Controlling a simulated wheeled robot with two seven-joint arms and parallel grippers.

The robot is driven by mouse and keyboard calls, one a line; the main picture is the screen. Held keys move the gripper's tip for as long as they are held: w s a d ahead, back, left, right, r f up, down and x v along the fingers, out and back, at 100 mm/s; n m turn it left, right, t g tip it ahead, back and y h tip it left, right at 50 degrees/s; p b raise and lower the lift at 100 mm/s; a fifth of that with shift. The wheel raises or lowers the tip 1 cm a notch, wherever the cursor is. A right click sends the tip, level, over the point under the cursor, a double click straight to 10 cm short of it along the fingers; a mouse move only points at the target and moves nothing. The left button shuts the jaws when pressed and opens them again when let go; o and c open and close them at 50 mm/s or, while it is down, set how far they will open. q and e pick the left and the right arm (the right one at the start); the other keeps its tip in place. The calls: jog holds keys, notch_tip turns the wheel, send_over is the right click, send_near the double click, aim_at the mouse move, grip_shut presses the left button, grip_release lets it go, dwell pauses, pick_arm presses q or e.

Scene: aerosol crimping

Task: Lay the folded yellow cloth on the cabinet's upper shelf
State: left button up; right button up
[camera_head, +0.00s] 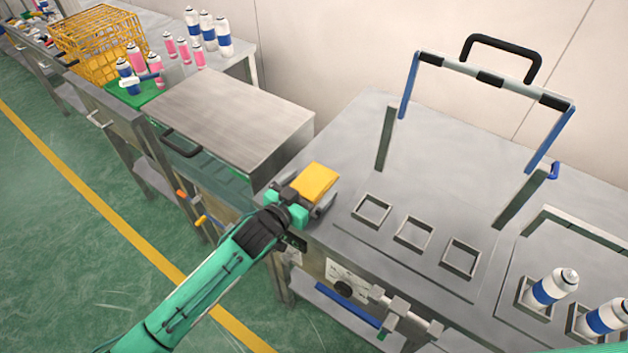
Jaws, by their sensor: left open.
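The folded yellow cloth (318,181) is a small flat block at the left front corner of the steel worktop (350,135). My left gripper (308,196) reaches up to it from below, its jaws open. The fingers are at the cloth's near side, and the gripper hides part of that edge. I cannot tell whether they touch it. No open upper shelf of a cabinet can be made out. My right gripper is not in view.
A steel box with a black handle (232,112) stands left of the cloth. Square frames (413,233) and a raised hoop (490,78) are on the worktop. White-and-blue cans (553,287) stand at lower right. A yellow crate (98,45) and several cans are farther left.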

pick_arm(q)
jog(key=shift+c, duration=0.9)
jog(key=c, duration=0.9)
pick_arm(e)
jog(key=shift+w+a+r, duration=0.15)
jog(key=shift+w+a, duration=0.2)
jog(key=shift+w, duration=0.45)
